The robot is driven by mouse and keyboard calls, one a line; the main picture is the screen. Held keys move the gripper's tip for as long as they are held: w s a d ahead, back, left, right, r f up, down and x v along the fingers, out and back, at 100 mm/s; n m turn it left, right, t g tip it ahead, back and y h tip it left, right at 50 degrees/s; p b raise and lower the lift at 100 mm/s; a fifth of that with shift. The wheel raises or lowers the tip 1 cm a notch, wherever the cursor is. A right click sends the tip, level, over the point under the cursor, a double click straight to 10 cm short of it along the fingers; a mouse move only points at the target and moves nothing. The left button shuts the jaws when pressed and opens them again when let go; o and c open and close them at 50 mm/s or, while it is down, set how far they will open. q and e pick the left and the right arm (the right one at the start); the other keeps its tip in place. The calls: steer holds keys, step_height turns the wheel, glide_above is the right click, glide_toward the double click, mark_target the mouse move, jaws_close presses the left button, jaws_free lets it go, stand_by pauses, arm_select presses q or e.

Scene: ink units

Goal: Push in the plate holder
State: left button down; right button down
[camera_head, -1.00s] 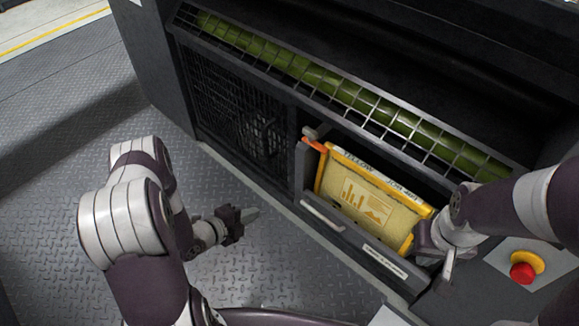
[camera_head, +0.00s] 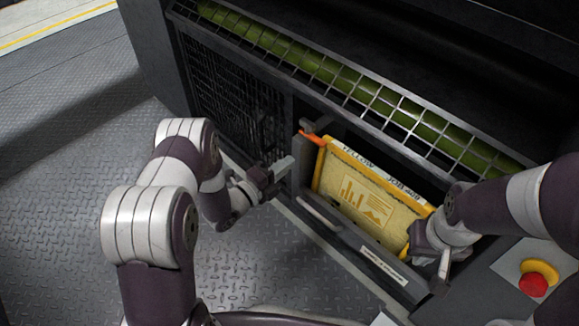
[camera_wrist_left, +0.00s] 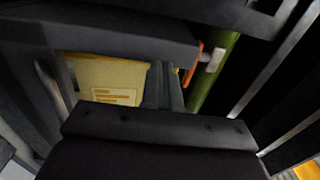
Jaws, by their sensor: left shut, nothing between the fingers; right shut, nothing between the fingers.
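The plate holder (camera_head: 345,238) is a dark tray low in the machine's front, with a pale handle bar and a white label on its face. A yellow plate (camera_head: 365,192) stands in it, tilted back; part of it also shows in the left wrist view (camera_wrist_left: 112,75). An orange lever (camera_head: 312,138) is at the holder's upper left corner. My left gripper (camera_head: 284,167) is shut and empty, just left of the holder's left end; I cannot tell if it touches. My right gripper (camera_head: 443,262) is shut and empty at the holder's right end, partly covering the plate's corner.
A green roller (camera_head: 340,77) behind a wire guard runs above the holder. A black mesh panel (camera_head: 235,105) is left of it. A red button (camera_head: 533,284) on a yellow base sits at the lower right. The metal floor at left is clear.

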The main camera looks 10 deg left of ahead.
mark_target(312, 145)
arm_select(q)
steer(key=shift+x, duration=0.95)
steer(key=b+x, duration=0.3)
steer(key=x, duration=0.5)
steer(key=shift+w+d+f, duration=0.1)
steer(key=shift+w+d, duration=0.05)
steer(key=shift+w, duration=0.05)
steer(key=shift+w+d+r, duration=0.1)
steer(key=shift+w+r, duration=0.2)
steer(key=shift+r, duration=0.1)
